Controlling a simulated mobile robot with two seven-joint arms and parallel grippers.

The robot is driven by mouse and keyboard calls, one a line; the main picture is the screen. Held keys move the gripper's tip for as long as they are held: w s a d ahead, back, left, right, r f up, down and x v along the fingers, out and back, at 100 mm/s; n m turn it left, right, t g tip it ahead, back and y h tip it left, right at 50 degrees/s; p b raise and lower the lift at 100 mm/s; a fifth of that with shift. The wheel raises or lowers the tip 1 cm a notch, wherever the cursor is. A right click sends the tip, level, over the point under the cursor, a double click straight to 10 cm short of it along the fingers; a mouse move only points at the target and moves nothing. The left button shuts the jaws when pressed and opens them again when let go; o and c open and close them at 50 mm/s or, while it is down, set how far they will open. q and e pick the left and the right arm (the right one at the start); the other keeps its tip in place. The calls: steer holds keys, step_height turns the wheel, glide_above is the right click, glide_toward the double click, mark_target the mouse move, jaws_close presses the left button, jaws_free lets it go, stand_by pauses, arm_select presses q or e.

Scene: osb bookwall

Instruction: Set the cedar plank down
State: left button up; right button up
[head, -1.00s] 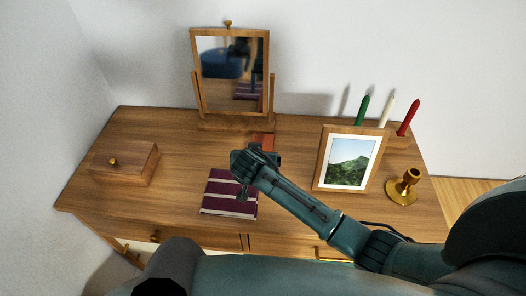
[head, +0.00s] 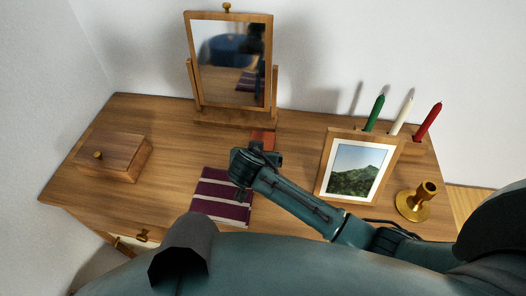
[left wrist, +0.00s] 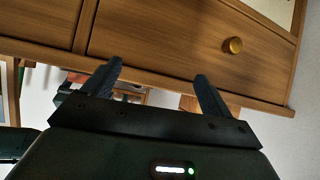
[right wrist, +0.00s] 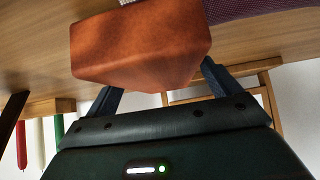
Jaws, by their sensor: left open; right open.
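The cedar plank, a reddish-brown block (head: 263,137), is on the wooden desk (head: 180,172) just in front of the mirror stand. It is large in the right wrist view (right wrist: 140,45), just ahead of the fingers; I cannot tell whether they touch it. My right gripper (head: 262,152) is open at the plank's near end, and its two fingers also show apart in the right wrist view (right wrist: 159,78). It partly hides the plank in the head view. My left gripper (left wrist: 159,70) is open and empty, facing the desk's drawer front.
The mirror (head: 230,62) stands behind the plank. A striped purple cloth (head: 222,198) lies left of my right gripper. A framed picture (head: 355,170), candles (head: 400,117) and a brass candlestick (head: 416,203) stand to the right. A lidded wooden box (head: 112,157) is at left, with bare desktop between.

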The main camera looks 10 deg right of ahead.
stand_by(0.3)
steer(key=c, duration=1.1)
steer(key=shift+c, duration=0.2)
